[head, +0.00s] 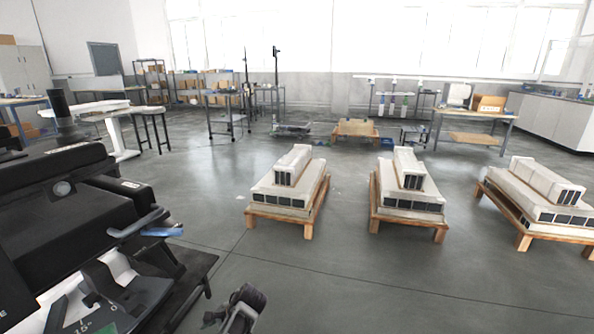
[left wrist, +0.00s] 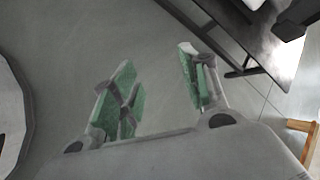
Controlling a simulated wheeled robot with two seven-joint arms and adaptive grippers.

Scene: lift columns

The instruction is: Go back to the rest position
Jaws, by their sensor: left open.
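My left gripper (left wrist: 157,57) shows in the left wrist view with its two green-padded fingers spread apart. Nothing is between them, and grey floor lies behind. In the head view, a grey and black part of my arm shows at the bottom edge, left of centre; its fingers cannot be made out clearly there. My right gripper is in neither view. Three white lift columns lie on low wooden stands: a left one (head: 290,185), a middle one (head: 408,190) and a right one (head: 540,190). They stand apart from my arm.
A large black machine (head: 75,225) fills the left of the head view. A wooden leg (left wrist: 300,138) shows at the right of the left wrist view. Workbenches (head: 475,125) and shelves (head: 152,80) line the back. The floor between the stands and machine is clear.

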